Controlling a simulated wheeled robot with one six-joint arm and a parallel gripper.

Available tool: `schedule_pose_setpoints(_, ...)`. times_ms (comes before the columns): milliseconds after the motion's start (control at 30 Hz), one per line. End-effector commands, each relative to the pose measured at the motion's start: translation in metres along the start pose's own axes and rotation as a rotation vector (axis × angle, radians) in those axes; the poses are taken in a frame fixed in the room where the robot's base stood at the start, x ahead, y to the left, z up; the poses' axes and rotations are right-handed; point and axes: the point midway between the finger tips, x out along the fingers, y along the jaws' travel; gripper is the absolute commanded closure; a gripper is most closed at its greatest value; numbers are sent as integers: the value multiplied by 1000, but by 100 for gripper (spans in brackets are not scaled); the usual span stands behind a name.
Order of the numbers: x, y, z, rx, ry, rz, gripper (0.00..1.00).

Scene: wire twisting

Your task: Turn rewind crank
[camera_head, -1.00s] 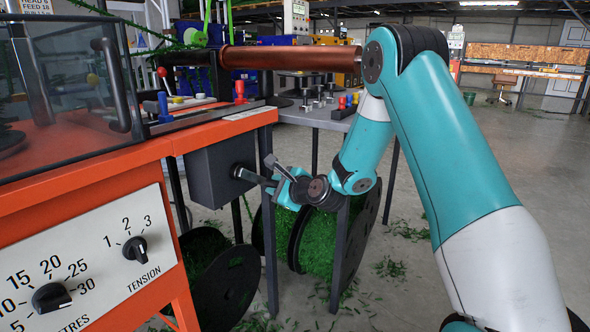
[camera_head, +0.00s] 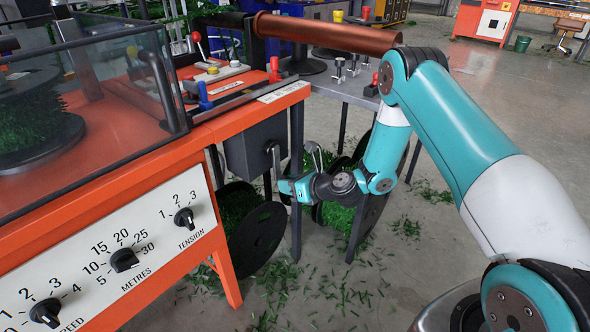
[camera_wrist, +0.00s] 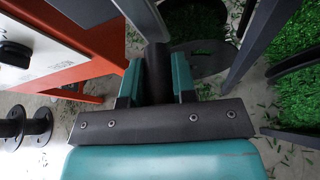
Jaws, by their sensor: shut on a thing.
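The rewind crank's grey arm (camera_head: 275,163) is on the side of a dark grey box (camera_head: 246,157) under the orange machine top. In the head view it hangs nearly straight down toward my gripper (camera_head: 286,187). In the wrist view, the teal fingers of my gripper (camera_wrist: 158,80) are closed on both sides of the dark round crank handle (camera_wrist: 157,60). The grey crank arm (camera_wrist: 141,17) shows beyond the handle. The fingers partly hide the handle, and the grip point is small in the head view.
The orange machine's control panel (camera_head: 125,262) has black knobs. A copper-coloured roller (camera_head: 328,34) is above the grey side table (camera_head: 345,90). Table legs and black-flanged spools (camera_head: 257,240) of green strands stand close to my gripper. Green clippings lie on the open floor.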

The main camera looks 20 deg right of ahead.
Motion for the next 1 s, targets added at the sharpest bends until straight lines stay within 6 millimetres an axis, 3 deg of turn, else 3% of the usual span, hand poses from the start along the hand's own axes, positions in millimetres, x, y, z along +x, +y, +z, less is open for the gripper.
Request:
schedule_pose_setpoints(400,0,22,-1,221,3,93,100)
schedule_pose_setpoints(1000,0,26,-2,267,2,111,100)
